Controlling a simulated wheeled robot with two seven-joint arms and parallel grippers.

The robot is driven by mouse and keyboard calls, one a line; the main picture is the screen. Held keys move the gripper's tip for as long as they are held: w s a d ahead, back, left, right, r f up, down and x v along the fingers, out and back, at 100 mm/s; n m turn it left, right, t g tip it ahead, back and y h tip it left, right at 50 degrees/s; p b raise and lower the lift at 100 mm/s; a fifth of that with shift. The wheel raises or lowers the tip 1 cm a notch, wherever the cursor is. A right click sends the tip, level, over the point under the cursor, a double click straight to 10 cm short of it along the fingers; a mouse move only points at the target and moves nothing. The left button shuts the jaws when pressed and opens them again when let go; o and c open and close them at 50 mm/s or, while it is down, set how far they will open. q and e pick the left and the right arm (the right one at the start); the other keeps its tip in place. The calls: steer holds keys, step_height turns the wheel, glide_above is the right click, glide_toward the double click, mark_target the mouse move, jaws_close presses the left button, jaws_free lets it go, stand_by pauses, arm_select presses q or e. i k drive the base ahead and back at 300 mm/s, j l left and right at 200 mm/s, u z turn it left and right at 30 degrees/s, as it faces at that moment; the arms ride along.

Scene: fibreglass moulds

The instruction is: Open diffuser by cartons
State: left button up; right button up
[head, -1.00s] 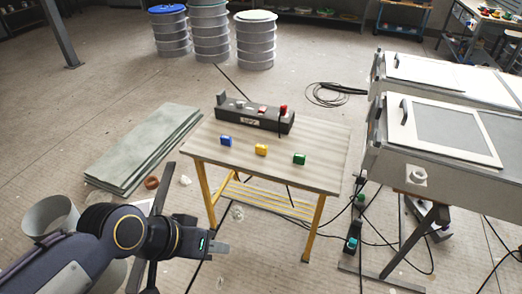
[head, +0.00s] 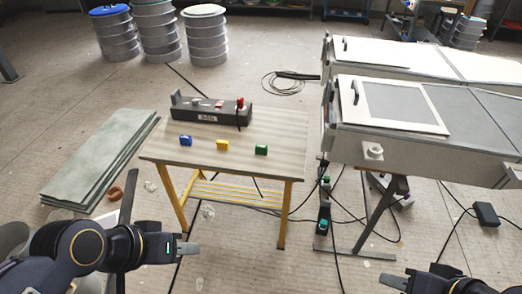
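No cartons can be made out, and nothing is plainly marked as a diffuser. Two grey box units stand at the right; the near one (head: 430,143) has a white-framed lid panel (head: 425,121) with a black handle, lying flat on its top. The far unit has a similar panel (head: 372,52) with a handle, also flat. My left gripper (head: 188,248) is at the lower left, in front of the small table and apart from it. My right gripper (head: 392,283) is at the bottom edge, below the near unit. I see nothing held; finger gaps are unclear.
A small yellow-legged table (head: 270,145) holds a dark control box (head: 210,108) and blue, yellow and green blocks. Grey slabs (head: 95,165) lie at left. Ringed drums (head: 155,30) stand behind. Black cables (head: 285,82) lie on the floor around the units.

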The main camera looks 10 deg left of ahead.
mark_target(366, 101)
steer(key=i+u, duration=0.25)
steer(key=i, duration=0.3)
steer(key=i+l+u, duration=0.2)
steer(key=i, duration=0.35)
